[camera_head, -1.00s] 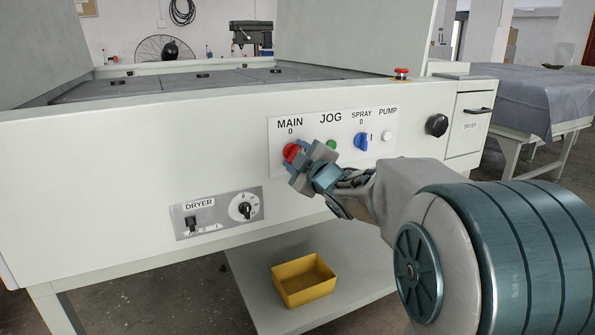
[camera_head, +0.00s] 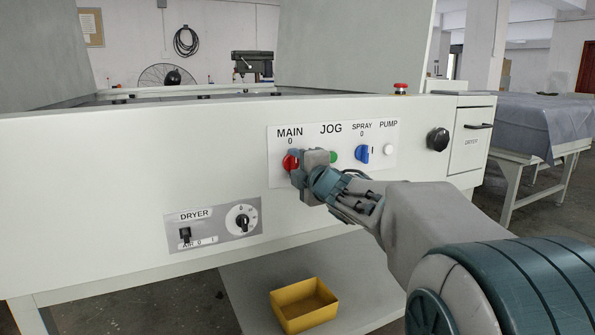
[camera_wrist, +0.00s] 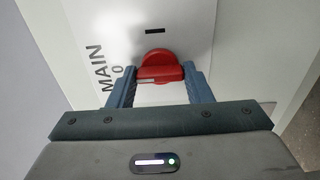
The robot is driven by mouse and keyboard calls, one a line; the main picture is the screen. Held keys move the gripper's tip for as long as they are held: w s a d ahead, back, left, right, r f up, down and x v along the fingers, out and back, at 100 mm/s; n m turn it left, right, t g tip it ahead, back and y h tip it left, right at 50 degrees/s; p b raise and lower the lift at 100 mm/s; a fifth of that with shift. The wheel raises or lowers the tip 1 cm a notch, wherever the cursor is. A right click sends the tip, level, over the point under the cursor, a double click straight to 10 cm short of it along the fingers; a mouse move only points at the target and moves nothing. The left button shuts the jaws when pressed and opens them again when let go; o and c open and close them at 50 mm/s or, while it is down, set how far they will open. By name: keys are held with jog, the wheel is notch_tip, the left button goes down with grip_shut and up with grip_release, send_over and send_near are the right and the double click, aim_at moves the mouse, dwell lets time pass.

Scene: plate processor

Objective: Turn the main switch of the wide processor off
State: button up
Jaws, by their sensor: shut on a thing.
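The red MAIN switch (camera_head: 291,162) is on the white label panel (camera_head: 380,133) on the front of the wide processor (camera_head: 110,180). In the wrist view the red knob (camera_wrist: 158,70) sits between the two blue fingers of my gripper (camera_wrist: 158,82). My gripper (camera_head: 304,165) is shut on it, with one finger at each end of its grip bar. In the wrist view the bar lies across the picture and the MAIN 0 lettering runs up the left side. In the head view the gripper hides the right part of the switch.
A black knob (camera_head: 438,139) is further right. The DRYER panel (camera_head: 214,222) is below left. A yellow bin (camera_head: 304,304) sits underneath.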

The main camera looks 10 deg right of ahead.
dwell(0.4)
jog(key=o, duration=1)
jog(key=shift+p+v, duration=1.75)
jog(key=shift+v, duration=5.15)
